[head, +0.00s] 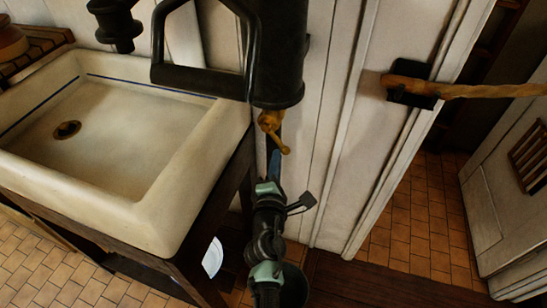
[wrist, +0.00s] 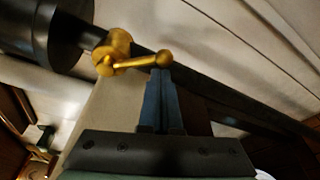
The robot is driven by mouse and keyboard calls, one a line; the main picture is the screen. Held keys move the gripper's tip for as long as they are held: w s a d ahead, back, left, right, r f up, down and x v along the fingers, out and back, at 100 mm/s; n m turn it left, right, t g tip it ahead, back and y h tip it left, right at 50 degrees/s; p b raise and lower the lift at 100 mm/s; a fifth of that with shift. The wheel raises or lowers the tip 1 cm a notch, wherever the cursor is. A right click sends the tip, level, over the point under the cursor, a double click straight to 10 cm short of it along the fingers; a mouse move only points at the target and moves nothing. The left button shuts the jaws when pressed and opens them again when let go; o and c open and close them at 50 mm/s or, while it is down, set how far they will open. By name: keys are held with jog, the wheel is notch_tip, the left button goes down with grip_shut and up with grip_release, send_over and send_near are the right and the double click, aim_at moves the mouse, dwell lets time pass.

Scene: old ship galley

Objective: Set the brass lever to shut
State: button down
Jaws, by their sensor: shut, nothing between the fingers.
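The brass lever (head: 279,140) sits on a small brass valve (head: 268,121) under a black cylinder. In the head view it slants down to the right. In the wrist view the lever (wrist: 138,63) runs from the valve body (wrist: 113,50) rightward to a round knob at its end. My gripper (head: 276,158) is just below the lever's end. In the wrist view my gripper (wrist: 161,74) has its blue fingers shut together, empty, with the tips right at the knob. I cannot tell whether they touch it.
The black cylinder (head: 277,60) hangs above the valve. A cream sink (head: 185,165) on a dark wooden stand is to the left. A dark bucket (head: 296,285) stands on the floor below. White plank wall (head: 325,130) is behind.

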jog(key=shift+d+r, duration=0.1)
jog(key=shift+r, duration=0.05)
jog(key=d+r+n+g+h+p, duration=0.1)
jog(key=r+n+p, duration=0.1)
jog(key=n+p, duration=0.2)
jog(key=s+d+r+n+g+h+p, duration=0.1)
jog(key=d+r+n+p, duration=0.1)
jog(key=p, duration=0.7)
jog(key=shift+d+r+n, duration=0.15)
jog(key=shift+r+n, duration=0.35)
jog(key=shift+n, duration=0.5)
jog(key=shift+f, duration=0.1)
